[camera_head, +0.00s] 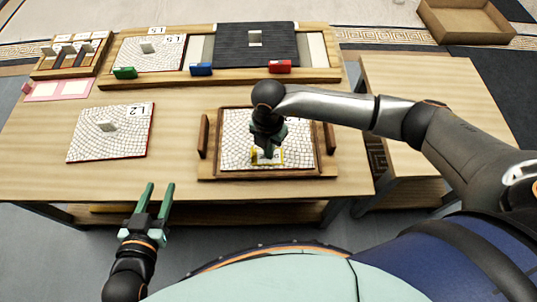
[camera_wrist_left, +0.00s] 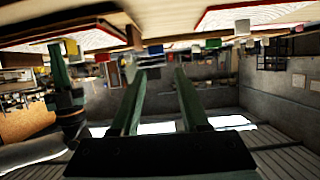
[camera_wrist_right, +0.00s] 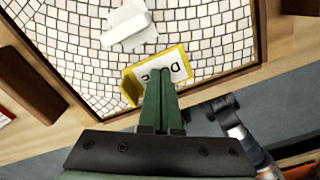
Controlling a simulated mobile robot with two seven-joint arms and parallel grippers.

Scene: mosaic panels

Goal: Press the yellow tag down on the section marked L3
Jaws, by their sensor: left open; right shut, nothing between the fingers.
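The yellow tag (camera_head: 277,162) lies at the front edge of a white mosaic panel (camera_head: 295,125) held in a wooden tray. In the right wrist view the yellow tag (camera_wrist_right: 183,55) is a yellow border around a white face with dark lettering I cannot fully read. My right gripper (camera_head: 267,153) is shut and empty, pointing down, with its fingertips (camera_wrist_right: 160,78) over the tag's edge; I cannot tell whether they touch it. No L3 marking is readable. My left gripper (camera_head: 158,187) is open and empty in front of the table; its fingers also show in the left wrist view (camera_wrist_left: 160,75).
A panel marked L2 (camera_head: 85,140) lies left of the tray (camera_head: 255,173). Behind, a long board (camera_head: 170,83) holds a panel marked L5, a dark panel, and green (camera_head: 125,73), blue (camera_head: 201,70) and red (camera_head: 280,66) tags. Bare tabletop lies between.

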